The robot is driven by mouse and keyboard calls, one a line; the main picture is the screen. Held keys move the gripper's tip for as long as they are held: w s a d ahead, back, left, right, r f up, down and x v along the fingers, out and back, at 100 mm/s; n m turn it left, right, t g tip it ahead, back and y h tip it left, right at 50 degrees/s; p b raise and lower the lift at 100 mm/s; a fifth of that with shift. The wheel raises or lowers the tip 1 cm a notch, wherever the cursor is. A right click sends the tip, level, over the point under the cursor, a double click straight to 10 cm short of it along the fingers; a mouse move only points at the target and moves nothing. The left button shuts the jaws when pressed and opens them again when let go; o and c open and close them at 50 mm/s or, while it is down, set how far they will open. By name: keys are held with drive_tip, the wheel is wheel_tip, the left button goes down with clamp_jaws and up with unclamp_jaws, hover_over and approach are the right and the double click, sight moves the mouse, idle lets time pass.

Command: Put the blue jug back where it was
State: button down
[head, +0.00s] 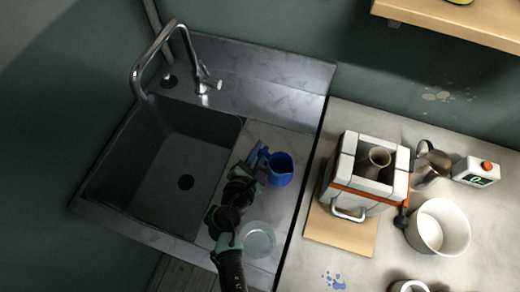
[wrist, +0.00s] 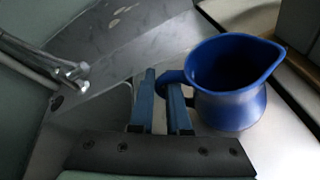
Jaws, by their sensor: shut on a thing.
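The blue jug (head: 281,172) is upright over the pale marbled drainboard (head: 297,141) right of the sink basin. In the wrist view the jug (wrist: 232,100) has its open mouth up, its spout to the right and its handle to the left. My gripper (head: 258,158) reaches it from the left and is shut on its handle. The fingers of my gripper (wrist: 162,88) show on both sides of the handle in the wrist view. I cannot tell whether the jug's base touches the drainboard.
A clear round dish (head: 258,240) lies on the drainboard near my arm. The dark sink (head: 165,165) and tap (head: 150,60) are left. On the right counter stand a white kiln-like box (head: 345,170) with a vase inside, a metal pitcher (head: 432,165), a timer (head: 477,172) and a white bucket (head: 438,228).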

drive_tip(key=shift+f, duration=0.2)
drive_tip(key=c, duration=0.9)
unclamp_jaws()
drive_tip(key=shift+r, duration=0.1)
